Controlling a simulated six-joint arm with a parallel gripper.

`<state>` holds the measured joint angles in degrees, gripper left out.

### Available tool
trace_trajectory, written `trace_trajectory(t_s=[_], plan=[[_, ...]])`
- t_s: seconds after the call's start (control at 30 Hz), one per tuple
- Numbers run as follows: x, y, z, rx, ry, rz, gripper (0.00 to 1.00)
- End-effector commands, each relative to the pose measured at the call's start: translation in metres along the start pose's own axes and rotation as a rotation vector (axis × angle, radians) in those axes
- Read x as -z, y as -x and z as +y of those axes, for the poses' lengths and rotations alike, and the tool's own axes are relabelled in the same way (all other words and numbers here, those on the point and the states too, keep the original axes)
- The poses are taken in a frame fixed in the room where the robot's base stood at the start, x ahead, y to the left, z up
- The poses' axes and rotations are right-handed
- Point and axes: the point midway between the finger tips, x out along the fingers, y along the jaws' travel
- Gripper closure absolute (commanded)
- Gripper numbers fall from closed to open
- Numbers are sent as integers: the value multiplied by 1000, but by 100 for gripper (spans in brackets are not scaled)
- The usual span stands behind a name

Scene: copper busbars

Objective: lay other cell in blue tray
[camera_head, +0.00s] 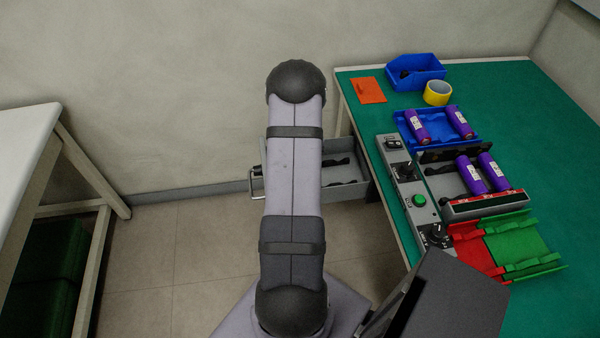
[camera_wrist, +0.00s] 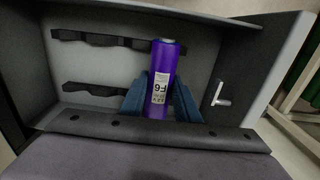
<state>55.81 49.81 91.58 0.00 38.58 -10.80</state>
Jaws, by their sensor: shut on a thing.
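In the wrist view my gripper (camera_wrist: 160,98) is shut on a purple cell (camera_wrist: 163,75) with a white label, held between blue fingers. The cell is over or inside the open grey drawer (camera_wrist: 110,20); its exact height above the drawer floor is hard to tell. In the head view my arm hides the gripper and this cell. The blue tray (camera_head: 436,142) lies on the green bench top and bears two purple cells, one at its left (camera_head: 417,126) and one at its right (camera_head: 460,121).
The drawer (camera_head: 345,192) has black holders inside. A grey device (camera_head: 437,188) holds two more purple cells (camera_head: 481,174). Red (camera_head: 468,243) and green (camera_head: 515,243) trays sit in front. A blue bin (camera_head: 418,68), yellow tape (camera_head: 437,92) and orange piece (camera_head: 368,90) stand behind.

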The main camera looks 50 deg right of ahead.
Motion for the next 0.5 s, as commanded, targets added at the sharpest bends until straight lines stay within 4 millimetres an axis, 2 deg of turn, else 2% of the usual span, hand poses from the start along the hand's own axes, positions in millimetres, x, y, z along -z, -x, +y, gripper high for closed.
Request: trace_trajectory(t_s=[0.03, 0.5], plan=[[0, 5, 0, 0, 0, 1, 98], [2, 8, 3, 2, -25, 2, 98]])
